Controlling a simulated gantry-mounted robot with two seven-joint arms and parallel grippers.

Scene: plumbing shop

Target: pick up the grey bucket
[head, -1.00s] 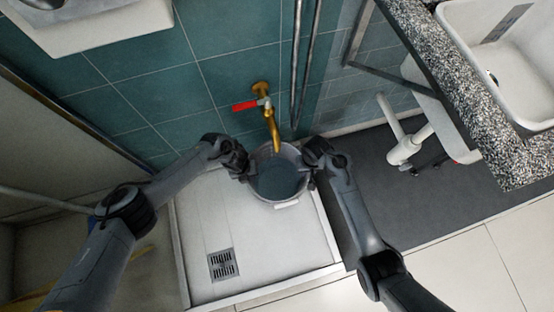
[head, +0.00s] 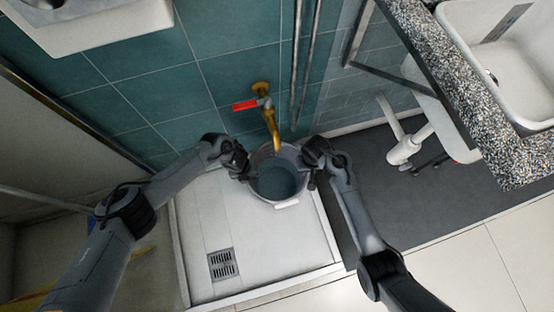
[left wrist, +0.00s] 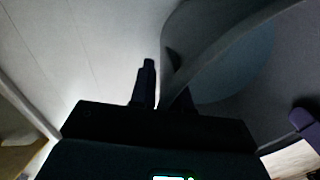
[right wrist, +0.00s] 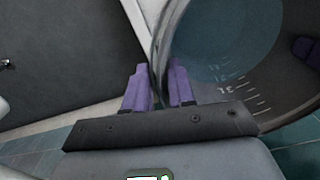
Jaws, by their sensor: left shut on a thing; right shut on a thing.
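The grey bucket (head: 276,201) is upright under the brass tap, between my two grippers, with bluish-grey contents or floor showing inside. My left gripper (head: 243,172) is shut on its left rim; in the left wrist view the bucket wall (left wrist: 200,65) runs between the fingers (left wrist: 160,95). My right gripper (head: 311,170) is shut on its right rim; in the right wrist view the wall passes between the purple fingers (right wrist: 160,88), and volume marks show inside the bucket (right wrist: 275,75). The bucket's underside is hidden, so I cannot tell whether it touches the tray.
The brass tap (head: 271,125) with a red lever (head: 245,105) hangs over the bucket's back rim, close to it. The white shower tray (head: 205,215) has a drain grate (head: 222,264) and clear room in front. Metal pipes (head: 299,60) and the tiled wall stand behind.

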